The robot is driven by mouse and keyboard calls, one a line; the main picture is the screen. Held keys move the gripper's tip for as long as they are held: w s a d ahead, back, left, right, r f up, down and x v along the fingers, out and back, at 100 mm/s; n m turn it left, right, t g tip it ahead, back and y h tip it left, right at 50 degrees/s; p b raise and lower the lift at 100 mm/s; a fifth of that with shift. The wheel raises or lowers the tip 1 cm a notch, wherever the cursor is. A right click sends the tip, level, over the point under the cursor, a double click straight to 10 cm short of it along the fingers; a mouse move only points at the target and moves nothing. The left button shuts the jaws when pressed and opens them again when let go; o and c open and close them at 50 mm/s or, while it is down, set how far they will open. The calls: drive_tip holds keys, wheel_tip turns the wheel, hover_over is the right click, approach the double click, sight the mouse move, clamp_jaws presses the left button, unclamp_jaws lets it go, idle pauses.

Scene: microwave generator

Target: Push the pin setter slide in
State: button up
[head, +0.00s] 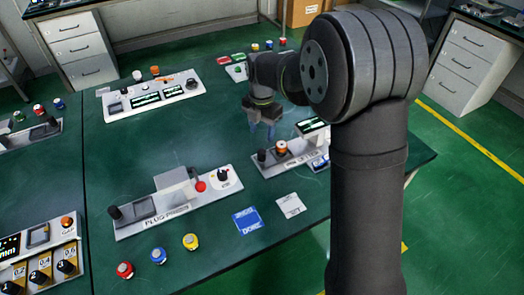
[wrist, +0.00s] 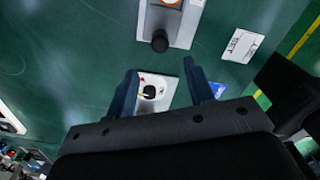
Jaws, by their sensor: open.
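The pin setter (head: 300,160) is a pale grey panel on the green table, right of centre in the head view and partly behind my arm. A black knob (head: 261,155) stands at its left end, beside an orange-and-white round part (head: 281,147). In the wrist view the black knob (wrist: 160,41) is at the panel's near end, beyond my fingertips. My gripper (head: 262,122) has blue fingers and hangs above the knob end. In the wrist view my gripper (wrist: 161,72) is open and empty, apart from the knob. How far the slide is in cannot be told.
The plug press (head: 150,218) lies in front, with its dial end (wrist: 172,88) showing between my fingers. Blue (head: 247,220) and white (head: 290,205) cards lie nearby. Red, blue and yellow buttons (head: 190,241) stand at the front. Another panel (head: 152,97) is behind left.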

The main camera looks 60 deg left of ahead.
sight(263, 150)
wheel_tip(263, 150, down, 10)
drive_tip(key=shift+f, duration=0.1)
idle(0.4)
clamp_jaws()
drive_tip(key=shift+w, duration=0.1)
